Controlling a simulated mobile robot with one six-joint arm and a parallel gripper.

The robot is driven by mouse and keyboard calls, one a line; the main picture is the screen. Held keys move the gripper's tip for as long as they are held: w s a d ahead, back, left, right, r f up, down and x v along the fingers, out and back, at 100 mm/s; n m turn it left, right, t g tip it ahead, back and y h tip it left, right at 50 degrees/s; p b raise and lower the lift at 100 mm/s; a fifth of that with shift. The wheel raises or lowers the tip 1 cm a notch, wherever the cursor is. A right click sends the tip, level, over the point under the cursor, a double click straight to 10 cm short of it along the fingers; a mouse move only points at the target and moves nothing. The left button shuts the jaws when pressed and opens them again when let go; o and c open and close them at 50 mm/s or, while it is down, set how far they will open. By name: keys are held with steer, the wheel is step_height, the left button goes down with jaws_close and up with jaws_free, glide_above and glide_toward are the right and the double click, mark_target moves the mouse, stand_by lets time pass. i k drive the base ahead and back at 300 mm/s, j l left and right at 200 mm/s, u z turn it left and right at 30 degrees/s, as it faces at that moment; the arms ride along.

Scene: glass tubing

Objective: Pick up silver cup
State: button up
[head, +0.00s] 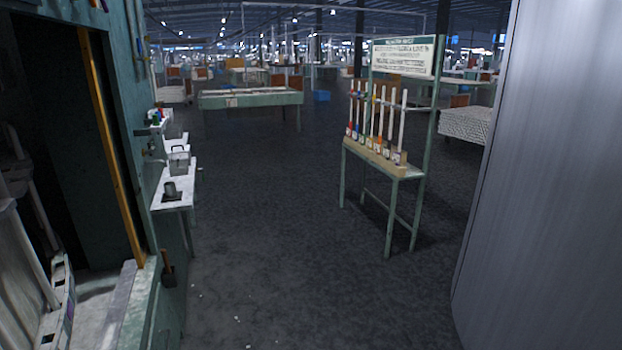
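A small grey metallic cup (170,189) stands on a dark square patch near the front of a narrow white shelf (183,201) on the left. It looks like the silver cup, though it is small and dim in the head view. A grey box-like container with a handle (179,161) stands behind it on the same shelf. My gripper is not in view, so its state and its place relative to the cup are hidden.
A green wall with a dark opening (60,140) is close on the left. A green stand (385,165) holds several upright tubes right of centre. A large grey panel (550,180) blocks the right side. The dark floor (290,250) between them is mostly clear.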

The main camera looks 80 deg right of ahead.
mark_target(170, 188)
steer(key=z, duration=1.75)
steer(key=i+l, duration=0.25)
steer(key=i, duration=0.6)
steer(key=i+l+z, duration=0.1)
steer(key=i, duration=0.75)
steer(key=i+l, duration=0.3)
steer(key=i, duration=0.55)
steer(key=i+l+z, duration=0.1)
steer(key=i, duration=0.7)
